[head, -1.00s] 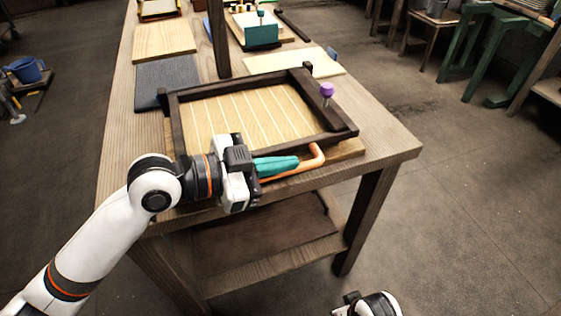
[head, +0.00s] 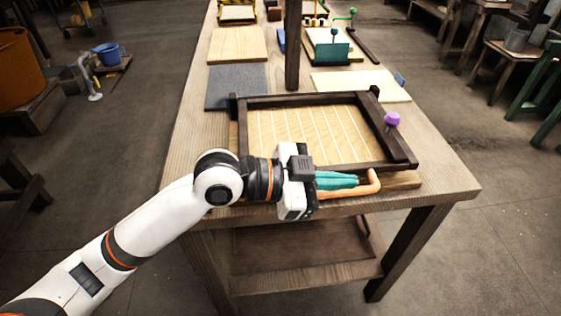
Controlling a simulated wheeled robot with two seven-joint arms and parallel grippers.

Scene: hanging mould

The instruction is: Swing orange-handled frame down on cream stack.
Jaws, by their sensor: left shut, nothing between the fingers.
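The dark wooden frame (head: 315,99) lies low over a pale wood board near the table's front, with thin light lines across its opening. Its orange handle (head: 373,184) sticks out at the front edge and bends around toward the left. My left gripper (head: 357,181) has teal fingers, shut and empty, beside the handle's bend at the frame's front side. I cannot tell whether the fingers touch the handle. A cream slab (head: 360,83) lies flat behind the frame; I cannot tell whether it is a stack or whether cream sheets lie under the frame. My right gripper is out of view.
A purple knob (head: 392,119) stands on the frame's right side. A dark post (head: 292,50) rises behind the frame. A grey mat (head: 236,87) and a wooden board (head: 238,45) lie at the back left. The table's right front corner (head: 455,186) is bare.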

